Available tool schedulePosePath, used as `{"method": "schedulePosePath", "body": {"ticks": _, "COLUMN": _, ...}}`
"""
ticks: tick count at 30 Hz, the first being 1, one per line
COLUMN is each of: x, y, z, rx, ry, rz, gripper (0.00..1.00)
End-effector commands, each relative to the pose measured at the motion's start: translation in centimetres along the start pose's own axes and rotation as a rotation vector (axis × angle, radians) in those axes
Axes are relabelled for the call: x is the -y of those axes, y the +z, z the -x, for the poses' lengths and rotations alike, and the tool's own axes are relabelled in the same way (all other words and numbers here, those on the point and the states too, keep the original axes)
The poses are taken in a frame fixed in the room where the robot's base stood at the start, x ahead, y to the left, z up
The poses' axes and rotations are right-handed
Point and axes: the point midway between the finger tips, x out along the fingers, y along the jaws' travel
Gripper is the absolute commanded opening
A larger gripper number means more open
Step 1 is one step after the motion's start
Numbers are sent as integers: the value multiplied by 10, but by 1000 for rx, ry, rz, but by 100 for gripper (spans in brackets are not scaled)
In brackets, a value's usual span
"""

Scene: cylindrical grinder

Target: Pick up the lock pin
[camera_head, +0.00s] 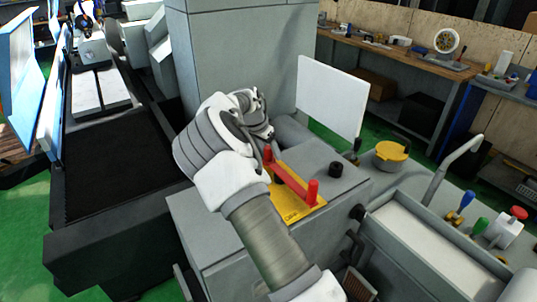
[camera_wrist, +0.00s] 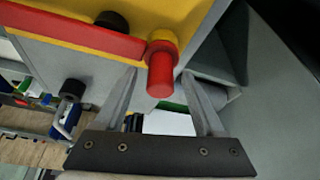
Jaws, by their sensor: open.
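A red pin with a rounded end (camera_wrist: 161,80) stands out from a yellow plate (camera_wrist: 190,14) in the wrist view, at the end of a red bar (camera_wrist: 75,30). I take it for the lock pin. In the head view the red bar (camera_head: 290,180) lies over the yellow plate (camera_head: 299,211) on the grey machine, with a red post (camera_head: 267,154) at the far end and another (camera_head: 312,192) at the near end. My gripper (camera_wrist: 160,72) is open, its fingertips on either side of the pin's end in the wrist view. Depth is unclear. My arm hides the fingers in the head view.
A black knob (camera_head: 335,169) stands right of the plate. A yellow-topped round part (camera_head: 391,154) and a white upright panel (camera_head: 332,95) are farther right. The grey machine column (camera_head: 243,50) rises behind my arm. A grey trough (camera_head: 428,245) lies at the front right.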

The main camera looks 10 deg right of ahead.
Motion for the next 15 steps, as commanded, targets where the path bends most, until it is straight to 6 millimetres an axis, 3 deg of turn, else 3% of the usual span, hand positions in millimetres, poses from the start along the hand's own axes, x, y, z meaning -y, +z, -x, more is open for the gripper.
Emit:
{"method": "schedulePosePath", "body": {"ticks": 2, "x": 0, "y": 0, "z": 0, "rx": 0, "ry": 0, "rz": 0, "gripper": 71}}
{"method": "schedulePosePath", "body": {"ticks": 12, "x": 0, "y": 0, "z": 0, "rx": 0, "ry": 0, "rz": 0, "gripper": 10}}
{"method": "schedulePosePath", "body": {"ticks": 14, "x": 0, "y": 0, "z": 0, "rx": 0, "ry": 0, "rz": 0, "gripper": 0}}
{"method": "schedulePosePath", "body": {"ticks": 15, "x": 0, "y": 0, "z": 0, "rx": 0, "ry": 0, "rz": 0, "gripper": 0}}
